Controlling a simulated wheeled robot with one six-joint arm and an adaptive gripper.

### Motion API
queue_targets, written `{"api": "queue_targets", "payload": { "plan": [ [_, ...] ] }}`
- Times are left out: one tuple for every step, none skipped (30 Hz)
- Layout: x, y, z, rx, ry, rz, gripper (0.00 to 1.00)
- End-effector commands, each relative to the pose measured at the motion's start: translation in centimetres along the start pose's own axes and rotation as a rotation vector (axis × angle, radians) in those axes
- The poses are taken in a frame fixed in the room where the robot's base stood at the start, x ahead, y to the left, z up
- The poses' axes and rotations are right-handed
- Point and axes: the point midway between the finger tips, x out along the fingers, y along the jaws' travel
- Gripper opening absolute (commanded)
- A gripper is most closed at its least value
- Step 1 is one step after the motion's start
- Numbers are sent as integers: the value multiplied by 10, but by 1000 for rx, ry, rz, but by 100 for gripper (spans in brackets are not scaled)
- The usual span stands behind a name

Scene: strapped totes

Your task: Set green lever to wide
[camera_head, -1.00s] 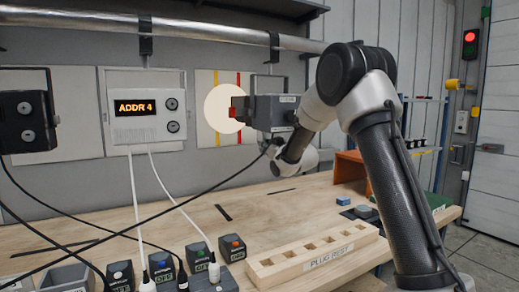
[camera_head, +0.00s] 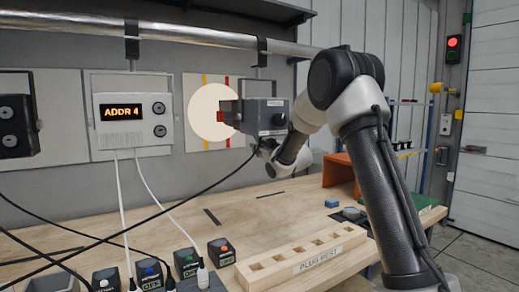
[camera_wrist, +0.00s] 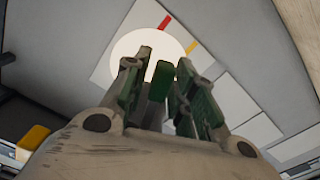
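A grey lamp-like box (camera_head: 262,116) with a red part on its left hangs under the pipe. A pale round light spot (camera_head: 205,112) lies on the wall panel, over a yellow and a red stripe; it also shows in the wrist view (camera_wrist: 133,50). My gripper (camera_head: 268,148) is at the lower side of the box, its fingers mostly hidden. In the wrist view my gripper's two fingers (camera_wrist: 160,75) stand apart on either side of a green lever (camera_wrist: 159,83). Narrow gaps seem to show beside the lever; contact is unclear. No lever label is readable.
A box with an "ADDR 4" display (camera_head: 133,138) hangs at the left with white cables. A black cable runs across towards my gripper. Several button boxes (camera_head: 186,262) and a wooden plug rest (camera_head: 300,258) stand on the bench.

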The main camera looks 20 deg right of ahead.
Motion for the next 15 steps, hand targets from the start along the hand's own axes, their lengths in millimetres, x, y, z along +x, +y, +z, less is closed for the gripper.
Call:
{"api": "queue_targets", "payload": {
  "plan": [
    [0,0,0,0,0,0,38],
    [0,0,0,0,0,0,38],
    [0,0,0,0,0,0,38],
    [0,0,0,0,0,0,38],
    [0,0,0,0,0,0,38],
    [0,0,0,0,0,0,38],
    [0,0,0,0,0,0,38],
    [0,0,0,0,0,0,38],
    [0,0,0,1,0,0,38],
    [-1,0,0,1,0,0,38],
    [-3,0,0,1,0,0,38],
    [-6,0,0,0,0,1,38],
    [-9,1,0,0,0,1,38],
    [-13,0,0,1,-1,1,38],
    [-20,1,0,1,0,1,38]
  ]
}}
